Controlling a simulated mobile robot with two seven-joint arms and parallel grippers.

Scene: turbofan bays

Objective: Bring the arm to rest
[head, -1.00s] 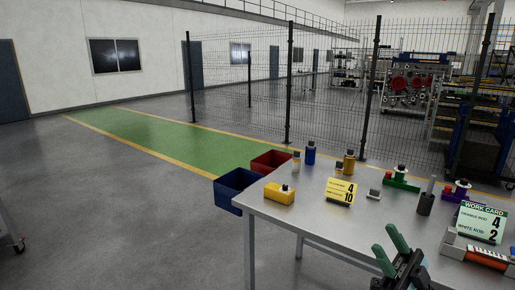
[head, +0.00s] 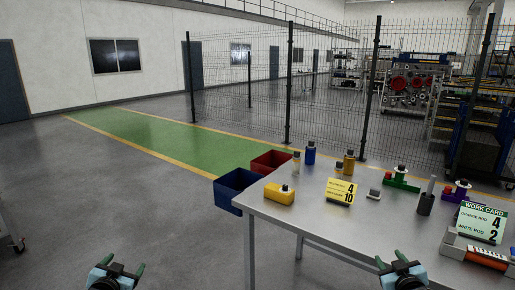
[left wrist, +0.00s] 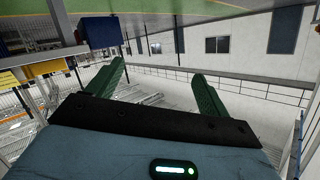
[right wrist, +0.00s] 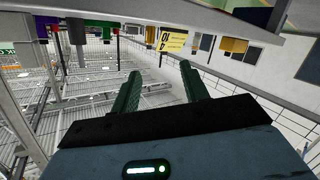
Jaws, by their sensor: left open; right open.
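My left gripper (head: 122,266) is at the bottom left of the head view, over bare floor and away from the table. Its two green fingers stand apart with nothing between them, as the left wrist view (left wrist: 158,72) also shows. My right gripper (head: 402,263) is at the bottom right of the head view, by the table's (head: 325,228) near side. Its green fingers are apart and empty in the right wrist view (right wrist: 160,72). Most of both arms is out of view.
On the table are a yellow block (head: 279,194), bottles, a yellow card (head: 341,191), a green part (head: 400,181), a dark cup (head: 425,204), a work card (head: 482,222) and a tray (head: 480,252). Blue (head: 236,190) and red (head: 271,161) bins adjoin its left edge.

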